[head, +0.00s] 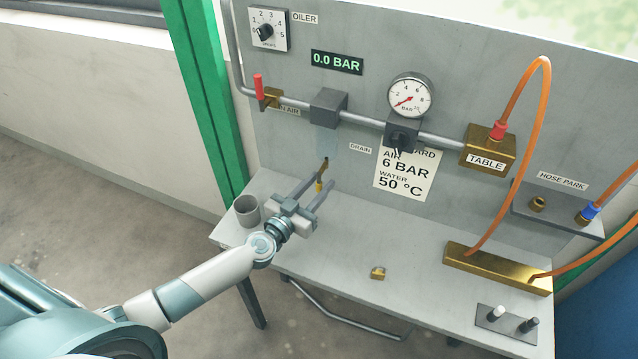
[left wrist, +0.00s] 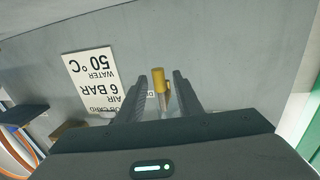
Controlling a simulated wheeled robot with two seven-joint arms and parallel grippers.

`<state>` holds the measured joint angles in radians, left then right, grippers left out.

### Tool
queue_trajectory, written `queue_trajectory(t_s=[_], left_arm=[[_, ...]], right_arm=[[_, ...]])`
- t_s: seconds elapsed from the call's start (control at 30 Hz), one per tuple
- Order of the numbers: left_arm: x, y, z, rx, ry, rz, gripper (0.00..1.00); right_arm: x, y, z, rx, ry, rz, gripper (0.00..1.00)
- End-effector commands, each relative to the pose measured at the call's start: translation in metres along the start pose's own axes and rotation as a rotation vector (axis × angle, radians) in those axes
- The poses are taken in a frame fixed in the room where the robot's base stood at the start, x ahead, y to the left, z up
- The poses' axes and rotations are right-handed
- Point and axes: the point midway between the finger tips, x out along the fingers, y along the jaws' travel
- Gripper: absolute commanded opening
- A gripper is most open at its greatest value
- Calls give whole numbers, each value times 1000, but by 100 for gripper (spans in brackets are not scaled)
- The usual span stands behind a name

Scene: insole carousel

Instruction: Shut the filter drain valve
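The filter drain valve (head: 319,185) is a small yellow piece below the grey filter block (head: 328,107), near the DRAIN label (head: 360,148). In the left wrist view the yellow valve (left wrist: 159,82) stands between the two dark fingers, with a gap on each side. My left gripper (head: 327,175) is open, with its fingers reaching toward the panel on either side of the valve. The fingers partly cover the valve in the head view, and I cannot tell its exact handle position. My right gripper is not in view.
A grey cup (head: 247,211) stands on the bench left of my left gripper. A small brass part (head: 378,273) lies on the bench. The red-handled air valve (head: 266,94), gauge (head: 410,95) and orange hose (head: 512,150) are on the panel. The display (head: 337,62) reads 0.0 BAR.

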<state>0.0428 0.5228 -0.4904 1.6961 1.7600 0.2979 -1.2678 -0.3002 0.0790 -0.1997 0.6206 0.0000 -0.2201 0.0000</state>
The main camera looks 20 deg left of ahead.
Motion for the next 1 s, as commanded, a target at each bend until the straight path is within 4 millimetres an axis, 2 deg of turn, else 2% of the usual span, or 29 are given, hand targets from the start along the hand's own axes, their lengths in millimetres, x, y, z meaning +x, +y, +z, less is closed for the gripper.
queue_trajectory(t_s=[0.37, 0.43, 0.5, 0.53, 1.0], left_arm=[[4, 0, 0, -1, -1, 1, 32], [4, 0, 0, 0, -1, 1, 21], [4, 0, 0, 0, -1, 0, 4], [4, 0, 0, 0, -1, 1, 0], [5, 2, 1, -49, 9, 1, 0]], right_arm=[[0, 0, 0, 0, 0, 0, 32], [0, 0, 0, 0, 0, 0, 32], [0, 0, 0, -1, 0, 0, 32], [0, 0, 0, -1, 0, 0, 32], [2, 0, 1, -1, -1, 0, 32]])
